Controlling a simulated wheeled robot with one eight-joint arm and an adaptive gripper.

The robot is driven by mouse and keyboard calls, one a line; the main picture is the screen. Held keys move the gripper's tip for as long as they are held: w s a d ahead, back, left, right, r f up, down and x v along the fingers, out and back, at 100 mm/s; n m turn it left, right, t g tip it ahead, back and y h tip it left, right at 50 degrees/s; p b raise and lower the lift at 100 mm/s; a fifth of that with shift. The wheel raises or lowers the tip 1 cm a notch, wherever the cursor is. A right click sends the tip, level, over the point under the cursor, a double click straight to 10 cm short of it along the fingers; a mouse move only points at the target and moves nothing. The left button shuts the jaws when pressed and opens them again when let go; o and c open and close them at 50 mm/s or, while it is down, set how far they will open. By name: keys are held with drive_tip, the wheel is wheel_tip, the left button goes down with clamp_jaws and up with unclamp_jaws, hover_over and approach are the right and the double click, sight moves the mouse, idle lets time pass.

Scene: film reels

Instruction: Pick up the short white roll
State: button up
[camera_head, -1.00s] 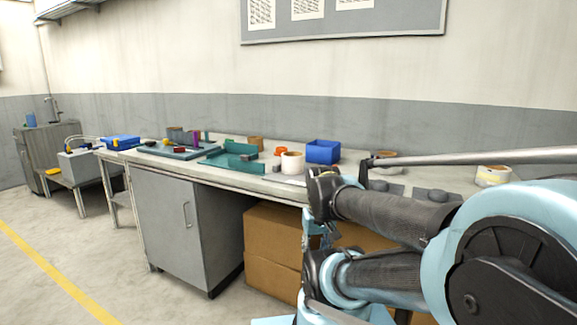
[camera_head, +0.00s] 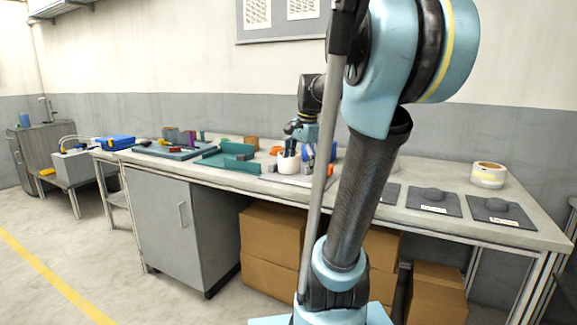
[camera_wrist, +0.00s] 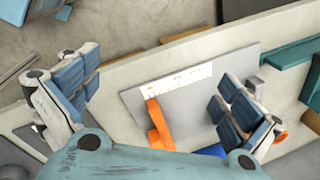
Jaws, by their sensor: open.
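A short white roll (camera_head: 289,164) stands upright on the workbench, left of the blue bin, in the head view. My gripper (camera_head: 298,136) is just above and behind it, partly overlapping it in the picture. In the wrist view my gripper (camera_wrist: 158,95) has its two padded fingers wide apart, with nothing held between them. Between and below the fingers lie a grey plate with a white label (camera_wrist: 175,78) and an orange piece (camera_wrist: 158,125). I cannot make out the white roll in the wrist view.
A blue bin (camera_head: 333,151) stands close right of the roll, partly hidden by my arm. A green tray (camera_head: 228,160) lies to the left. A larger cream roll (camera_head: 487,172) and dark pads (camera_head: 433,201) are at the bench's right. Cardboard boxes (camera_head: 272,232) stand below.

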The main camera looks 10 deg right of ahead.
drive_tip(key=w+d+r+m, duration=0.1)
drive_tip(key=w+r+m, duration=0.4)
drive_tip(key=w, duration=0.4)
wheel_tip(320, 180, up, 4)
drive_tip(key=m+y, duration=0.1)
drive_tip(key=m, duration=0.6)
hover_over(286, 162)
drive_tip(key=w+d, duration=0.3)
drive_tip(key=d, duration=0.2)
drive_tip(key=x, duration=1.1)
drive_tip(key=shift+s+a, duration=0.1)
drive_tip(key=shift+a, duration=0.15)
drive_tip(key=shift+x, duration=3.05)
drive_tip(key=shift+s+a+r, duration=0.1)
drive_tip(key=shift+s+a, duration=0.05)
drive_tip(key=shift+a, duration=0.05)
drive_tip(key=c, duration=1.3)
